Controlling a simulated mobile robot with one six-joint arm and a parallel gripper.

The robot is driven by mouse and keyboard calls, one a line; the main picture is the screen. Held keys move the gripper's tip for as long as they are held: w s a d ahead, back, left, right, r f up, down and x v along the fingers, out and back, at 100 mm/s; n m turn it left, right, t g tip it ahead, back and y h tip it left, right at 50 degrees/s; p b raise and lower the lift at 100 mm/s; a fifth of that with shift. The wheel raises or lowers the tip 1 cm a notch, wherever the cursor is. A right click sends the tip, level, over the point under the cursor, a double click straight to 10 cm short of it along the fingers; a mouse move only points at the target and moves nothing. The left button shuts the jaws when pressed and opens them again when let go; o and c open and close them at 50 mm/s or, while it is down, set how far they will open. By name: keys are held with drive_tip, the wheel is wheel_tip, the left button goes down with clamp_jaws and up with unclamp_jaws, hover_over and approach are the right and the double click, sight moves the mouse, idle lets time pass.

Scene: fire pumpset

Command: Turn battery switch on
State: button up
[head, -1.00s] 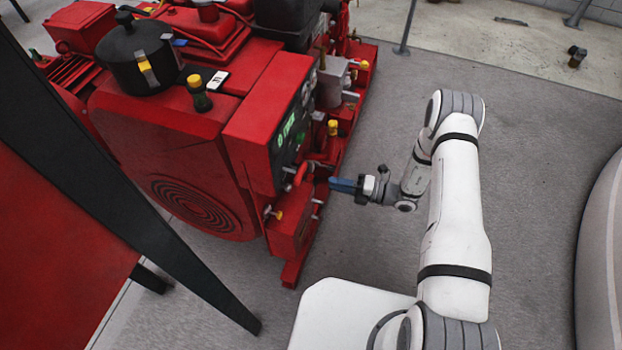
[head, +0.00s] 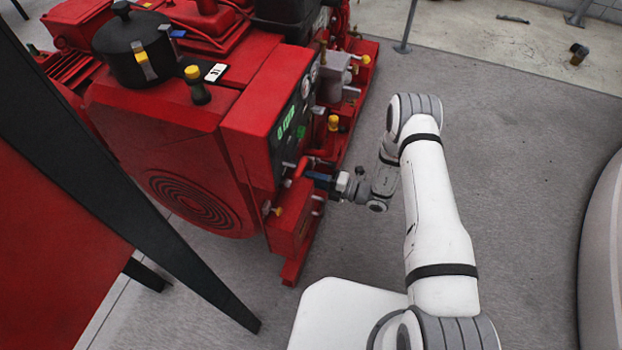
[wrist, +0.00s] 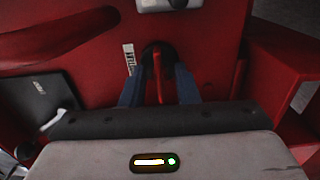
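In the wrist view a red switch handle (wrist: 157,75) stands out from a dark round base on the red panel (wrist: 90,50); I take this as the battery switch. My gripper (wrist: 158,88) has its two blue fingers on either side of the handle, with gaps on both sides. It is open and not closed on the handle. In the head view my gripper (head: 312,177) reaches the lower front of the red pumpset (head: 165,140), below the control panel (head: 292,122). There the switch is too small and hidden to make out.
A red bar (wrist: 239,75) stands right of the switch in the wrist view, and a red box (wrist: 285,70) juts out farther right. A dark plate (wrist: 38,100) is at left. Grey floor (head: 530,170) right of my arm is clear.

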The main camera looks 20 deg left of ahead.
drive_tip(key=shift+c, duration=0.5)
clamp_jaws()
drive_tip(key=shift+a, duration=0.25)
drive_tip(key=shift+d+f+n+b, duration=0.1)
drive_tip(key=shift+n+b, duration=0.3)
drive_tip(key=shift+n, duration=2.55)
drive_tip(key=shift+d+r+n+b, duration=0.15)
drive_tip(key=shift+n+b, duration=0.2)
drive_tip(key=shift+n, duration=2.55)
drive_tip(key=shift+d+f+n+b, duration=0.15)
drive_tip(key=shift+n+b, duration=0.25)
drive_tip(key=shift+n, duration=2.55)
